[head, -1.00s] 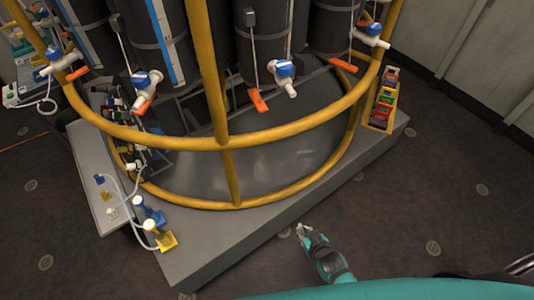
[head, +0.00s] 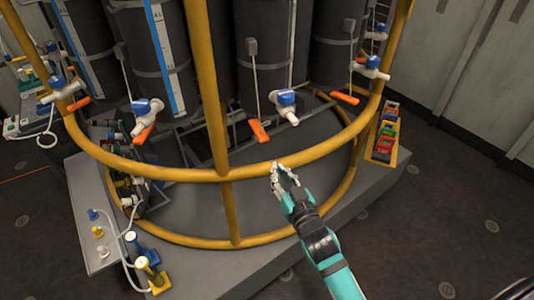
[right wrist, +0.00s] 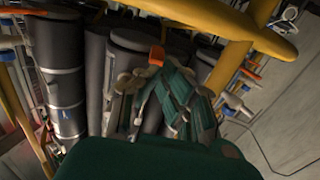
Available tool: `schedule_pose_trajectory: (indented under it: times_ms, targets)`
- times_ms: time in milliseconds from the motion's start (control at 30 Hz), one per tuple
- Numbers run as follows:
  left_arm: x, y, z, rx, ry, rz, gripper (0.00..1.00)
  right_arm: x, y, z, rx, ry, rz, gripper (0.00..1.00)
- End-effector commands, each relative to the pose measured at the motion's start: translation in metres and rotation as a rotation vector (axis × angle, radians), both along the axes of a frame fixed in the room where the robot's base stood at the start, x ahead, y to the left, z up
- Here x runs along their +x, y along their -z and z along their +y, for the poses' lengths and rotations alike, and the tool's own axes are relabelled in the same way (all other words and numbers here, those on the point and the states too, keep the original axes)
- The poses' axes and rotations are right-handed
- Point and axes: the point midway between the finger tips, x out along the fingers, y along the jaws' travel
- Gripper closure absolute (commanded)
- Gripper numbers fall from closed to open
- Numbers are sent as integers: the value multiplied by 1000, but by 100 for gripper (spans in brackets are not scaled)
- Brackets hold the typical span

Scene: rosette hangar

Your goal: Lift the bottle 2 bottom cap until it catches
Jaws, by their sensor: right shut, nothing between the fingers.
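Several dark grey bottles hang in the yellow-framed rosette. No number is readable, so I cannot tell which is bottle 2. A middle bottle (head: 265,60) has a thin rod down its front, an orange piece (head: 259,130) at the rod's lower end, and a white and blue valve (head: 287,105) beside it. I cannot make out its bottom cap clearly. My right gripper (head: 284,174) is shut and empty, at the yellow lower ring, below the orange piece. In the right wrist view its fingers (right wrist: 165,95) overlap the bottles, with an orange piece (right wrist: 157,55) beyond them. My left gripper is out of view.
The yellow ring (head: 300,160) and an upright bar (head: 211,90) stand before the bottles. A grey platform (head: 255,275) lies below. A yellow rack with colored items (head: 383,150) is at right. Blue and yellow fittings with hoses (head: 135,245) sit at left.

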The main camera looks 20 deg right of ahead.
Motion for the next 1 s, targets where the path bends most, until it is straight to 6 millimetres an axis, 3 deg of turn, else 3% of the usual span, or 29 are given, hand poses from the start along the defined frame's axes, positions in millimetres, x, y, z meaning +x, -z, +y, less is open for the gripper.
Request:
schedule_pose_trajectory:
  times_ms: [633, 1000]
  targets:
    - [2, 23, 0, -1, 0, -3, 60, 52, 2, 5, -1, -1, 0, 100]
    - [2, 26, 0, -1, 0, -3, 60, 82, 2, 7, -1, 0, 2, 100]
